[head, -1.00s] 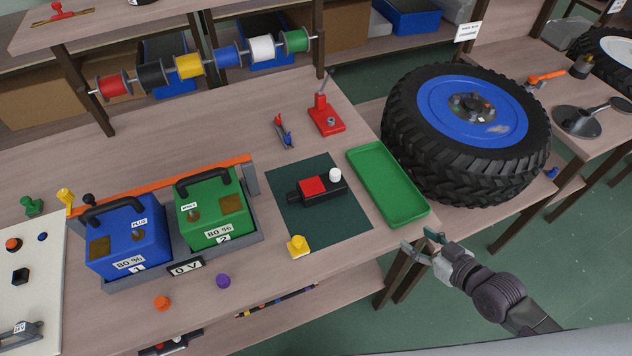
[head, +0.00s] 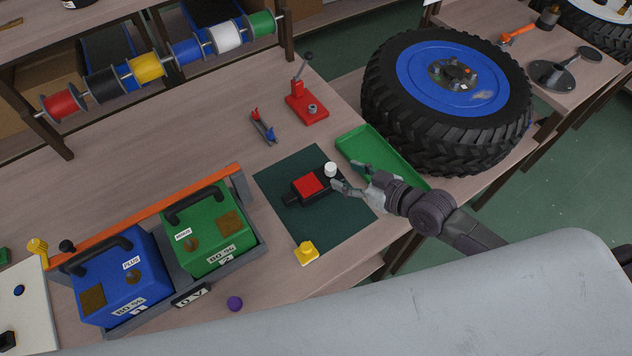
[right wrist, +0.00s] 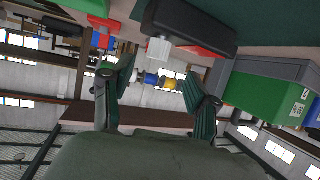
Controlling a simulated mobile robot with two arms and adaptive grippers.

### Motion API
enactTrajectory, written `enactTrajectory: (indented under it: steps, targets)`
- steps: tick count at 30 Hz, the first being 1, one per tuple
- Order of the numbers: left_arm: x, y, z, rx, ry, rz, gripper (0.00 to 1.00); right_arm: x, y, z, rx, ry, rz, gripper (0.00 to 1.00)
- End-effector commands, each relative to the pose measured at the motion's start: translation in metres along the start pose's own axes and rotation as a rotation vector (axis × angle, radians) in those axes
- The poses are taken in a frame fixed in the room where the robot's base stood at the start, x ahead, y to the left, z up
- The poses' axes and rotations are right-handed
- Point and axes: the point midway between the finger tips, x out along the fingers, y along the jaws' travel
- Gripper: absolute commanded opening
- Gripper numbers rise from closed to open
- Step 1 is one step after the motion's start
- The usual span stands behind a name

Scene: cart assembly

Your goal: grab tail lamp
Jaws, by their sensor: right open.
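The tail lamp (head: 308,187), a black block with a red top and a white round part, lies on the dark green mat (head: 335,218) in the head view. My right gripper (head: 347,177) is open beside the lamp's right end, close to the white part; whether it touches cannot be told. In the right wrist view, the open fingers (right wrist: 158,90) have nothing between them. A black body with a white part (right wrist: 160,48), apparently the lamp, appears just beyond them at the top. My left gripper is not in view.
A green tray (head: 353,146) lies right of the mat, partly behind my right arm. A yellow piece (head: 306,253) sits at the mat's front edge. Blue (head: 122,284) and green (head: 212,243) battery boxes stand left. A large wheel (head: 398,113) is at the right.

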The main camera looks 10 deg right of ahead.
Motion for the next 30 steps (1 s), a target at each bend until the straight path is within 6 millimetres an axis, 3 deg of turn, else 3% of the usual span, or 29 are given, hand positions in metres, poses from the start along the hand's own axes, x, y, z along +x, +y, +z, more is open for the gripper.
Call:
enactTrajectory:
  steps: [11, 18, 26, 30]
  targets:
    - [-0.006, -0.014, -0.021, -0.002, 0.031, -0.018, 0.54, 0.035, 0.003, 0.001, 0.0, 0.0, 0.0, 0.59]
    - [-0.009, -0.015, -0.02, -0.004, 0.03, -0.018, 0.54, 0.065, 0.005, 0.004, 0.001, 0.0, -0.001, 0.59]
    - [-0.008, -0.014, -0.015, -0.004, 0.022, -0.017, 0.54, 0.068, 0.004, 0.005, -0.001, 0.0, -0.001, 0.59]
    - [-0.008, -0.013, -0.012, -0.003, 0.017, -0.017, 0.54, 0.068, 0.005, 0.005, -0.001, -0.001, -0.001, 0.39]
